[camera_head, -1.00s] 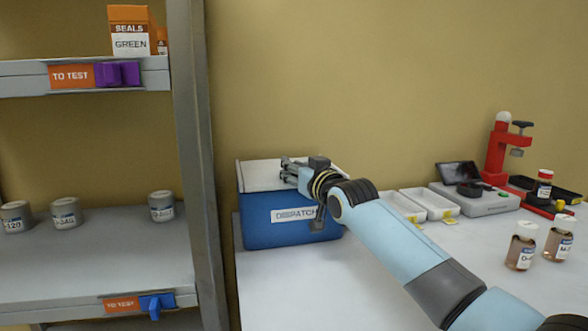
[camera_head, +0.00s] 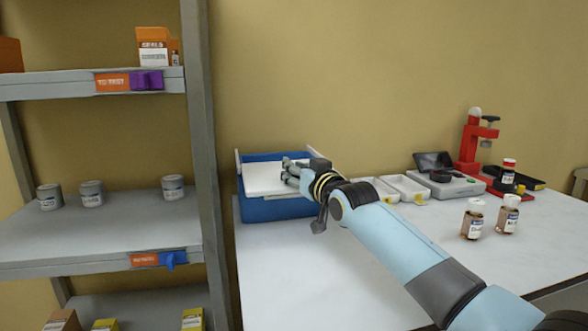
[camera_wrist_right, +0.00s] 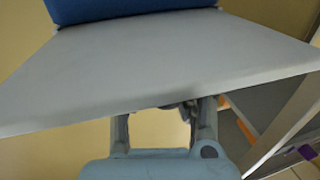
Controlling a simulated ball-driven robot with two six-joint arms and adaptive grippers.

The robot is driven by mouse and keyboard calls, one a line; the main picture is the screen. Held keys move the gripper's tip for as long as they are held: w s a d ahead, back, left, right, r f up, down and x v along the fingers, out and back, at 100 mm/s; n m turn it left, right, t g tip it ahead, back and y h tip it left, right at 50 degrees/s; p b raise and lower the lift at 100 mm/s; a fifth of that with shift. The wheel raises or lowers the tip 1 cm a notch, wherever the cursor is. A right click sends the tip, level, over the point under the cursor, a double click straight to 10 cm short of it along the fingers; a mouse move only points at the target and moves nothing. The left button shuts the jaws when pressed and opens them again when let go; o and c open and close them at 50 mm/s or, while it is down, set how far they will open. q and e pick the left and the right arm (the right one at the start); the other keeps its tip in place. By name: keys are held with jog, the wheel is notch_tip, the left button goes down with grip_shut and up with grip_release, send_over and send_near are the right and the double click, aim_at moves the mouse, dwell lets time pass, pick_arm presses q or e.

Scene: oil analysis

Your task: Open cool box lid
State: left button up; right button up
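The blue cool box (camera_head: 268,211) stands on the white table beside the shelf in the head view. Its white lid (camera_head: 262,181) looks tilted, with a blue band of the box visible behind it. My right gripper (camera_head: 288,170) is at the right part of the lid, fingers pointing left. In the wrist view a pale panel, which looks like the lid (camera_wrist_right: 150,70), crosses the picture with blue above it. The right gripper's fingers (camera_wrist_right: 162,115) are spread apart and pass behind the panel's edge. Their tips are hidden. My left gripper is not in view.
A grey shelf rack (camera_head: 203,150) with several tins stands close left of the box. White trays (camera_head: 406,187), a red device (camera_head: 470,145) and sample bottles (camera_head: 474,219) are on the right. The front of the table (camera_head: 300,280) is clear.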

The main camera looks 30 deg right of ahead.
jog(key=shift+o, duration=1.1)
jog(key=shift+d+f, duration=0.1)
jog(key=o, duration=0.4)
jog(key=shift+s, duration=0.3)
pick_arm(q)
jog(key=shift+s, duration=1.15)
pick_arm(e)
jog(key=s, duration=1.1)
jog(key=shift+s+a, duration=0.2)
jog(key=shift+a, duration=0.05)
